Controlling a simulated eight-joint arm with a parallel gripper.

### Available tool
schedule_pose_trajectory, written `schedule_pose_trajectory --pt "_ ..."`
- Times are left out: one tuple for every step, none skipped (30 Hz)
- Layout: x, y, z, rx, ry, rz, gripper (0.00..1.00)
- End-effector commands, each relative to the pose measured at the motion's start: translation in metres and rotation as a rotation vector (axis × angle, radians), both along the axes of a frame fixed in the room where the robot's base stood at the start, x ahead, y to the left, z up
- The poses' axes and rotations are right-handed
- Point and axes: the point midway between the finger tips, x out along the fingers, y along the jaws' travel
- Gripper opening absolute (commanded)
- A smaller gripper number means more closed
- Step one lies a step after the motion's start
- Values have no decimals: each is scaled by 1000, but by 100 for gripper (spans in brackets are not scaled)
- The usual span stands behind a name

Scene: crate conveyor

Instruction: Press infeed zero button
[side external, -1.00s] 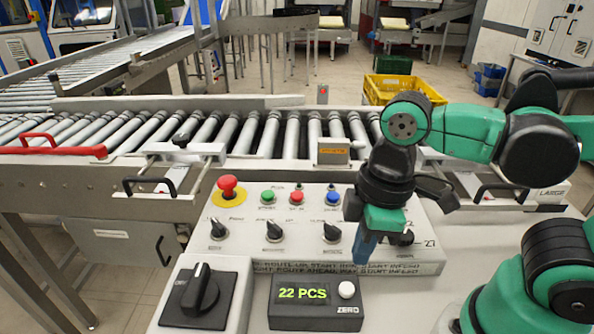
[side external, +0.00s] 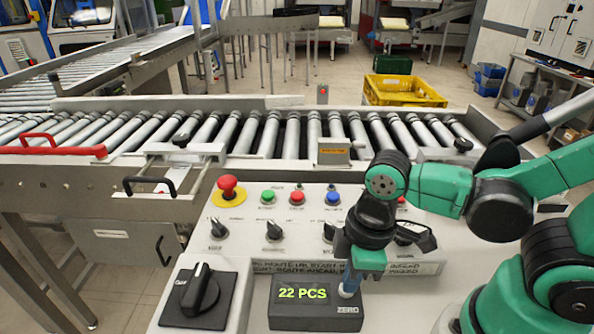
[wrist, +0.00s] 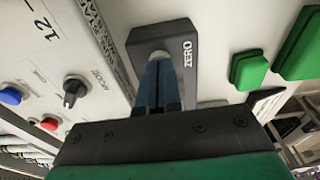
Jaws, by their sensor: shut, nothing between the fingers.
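The counter box (side external: 318,307) stands at the front of the bench, with a green display reading "22 PCS" and a round white button (side external: 348,289) marked ZERO. My gripper (side external: 349,287) is shut and empty, its blue fingers pointing down at the white button. The fingertips cover most of the button in the side view. In the wrist view the shut fingers (wrist: 157,75) reach to the white button (wrist: 158,55) on the dark box (wrist: 180,45), and a little of its pale top shows past the tips. I cannot tell whether the button is pressed in.
Behind the box is a sloped control panel (side external: 300,209) with a red mushroom button (side external: 228,187), coloured push buttons and black knobs. A large black rotary switch (side external: 199,293) stands left of the box. A roller conveyor (side external: 250,133) runs behind, with a yellow crate (side external: 403,90) beyond.

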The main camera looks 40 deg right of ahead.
Motion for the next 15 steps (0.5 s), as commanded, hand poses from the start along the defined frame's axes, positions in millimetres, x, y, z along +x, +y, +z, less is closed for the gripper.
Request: schedule_pose_trajectory --pt "0 0 0 0 0 0 0" --pt "0 0 0 0 0 0 0" --pt "0 0 0 0 0 0 0" --pt "0 0 -1 0 0 0 0" --pt "0 0 -1 0 0 0 0" --pt "1 0 -3 0 0 0 0" --pt "1 0 -5 0 0 0 0" --pt "1 0 -7 0 0 0 0" --pt "1 1 -9 0 0 0 0" --pt "1 1 -11 0 0 0 0" --pt "1 1 -13 1 -1 0 0" --pt "1 1 -15 1 -2 0 0" --pt "1 1 -16 1 -4 0 0" --pt "2 1 -17 2 -5 0 0" --pt "1 1 -18 1 -6 0 0"
